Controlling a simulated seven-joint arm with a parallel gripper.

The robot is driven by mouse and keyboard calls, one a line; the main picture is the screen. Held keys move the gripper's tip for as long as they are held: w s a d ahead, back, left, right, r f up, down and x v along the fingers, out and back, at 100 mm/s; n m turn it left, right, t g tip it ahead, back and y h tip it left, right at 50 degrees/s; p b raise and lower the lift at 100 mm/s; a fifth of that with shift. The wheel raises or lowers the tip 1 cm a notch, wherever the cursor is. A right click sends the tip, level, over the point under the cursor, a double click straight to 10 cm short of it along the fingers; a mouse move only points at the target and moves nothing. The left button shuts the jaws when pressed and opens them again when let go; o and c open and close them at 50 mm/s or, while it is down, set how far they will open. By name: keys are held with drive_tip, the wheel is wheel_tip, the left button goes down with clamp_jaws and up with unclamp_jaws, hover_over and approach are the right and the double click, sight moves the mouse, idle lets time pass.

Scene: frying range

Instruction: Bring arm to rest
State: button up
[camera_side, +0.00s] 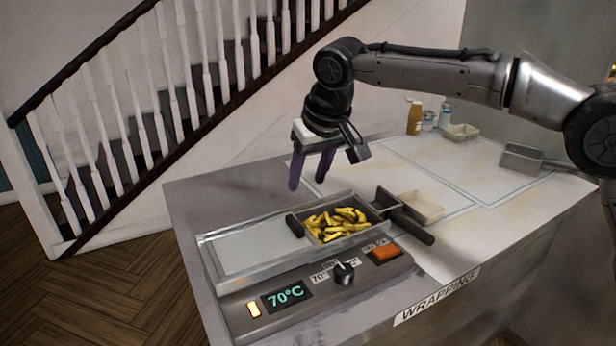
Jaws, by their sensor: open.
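My gripper (310,176) hangs above the counter, just behind the fryer, with its two purple fingers pointing down. The fingers are apart and nothing is between them. My arm reaches in from the right edge of the picture. Below and to the right of the fingers, a fryer basket (372,228) filled with yellow fries (337,224) sits in the right part of the fryer (215,247). My gripper does not touch the basket.
The fryer panel shows 70°C (286,294) beside a knob (344,273) and an orange switch (386,252). A pale tray (421,206) lies right of the basket. Bottles (414,117), another tray (461,132) and a metal scoop (522,158) stand farther back. A staircase (160,110) rises behind the counter.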

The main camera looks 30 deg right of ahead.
drive_tip(key=d+r+m, duration=0.1)
drive_tip(key=d+r, duration=0.4)
drive_tip(key=r, duration=0.1)
drive_tip(key=s+d+r+m+t, duration=0.1)
drive_tip(key=s+d+r, duration=0.1)
drive_tip(key=s+d, duration=0.5)
drive_tip(key=s+d+r+t, duration=0.1)
drive_tip(key=s+d+r, duration=0.2)
drive_tip(key=s+d, duration=0.45)
drive_tip(key=s+d+f+n+g, duration=0.1)
drive_tip(key=s+d+f+n, duration=0.1)
drive_tip(key=s+f, duration=1.5)
drive_tip(key=s, duration=0.3)
drive_tip(key=shift+s, duration=0.35)
drive_tip(key=shift+d, duration=0.1)
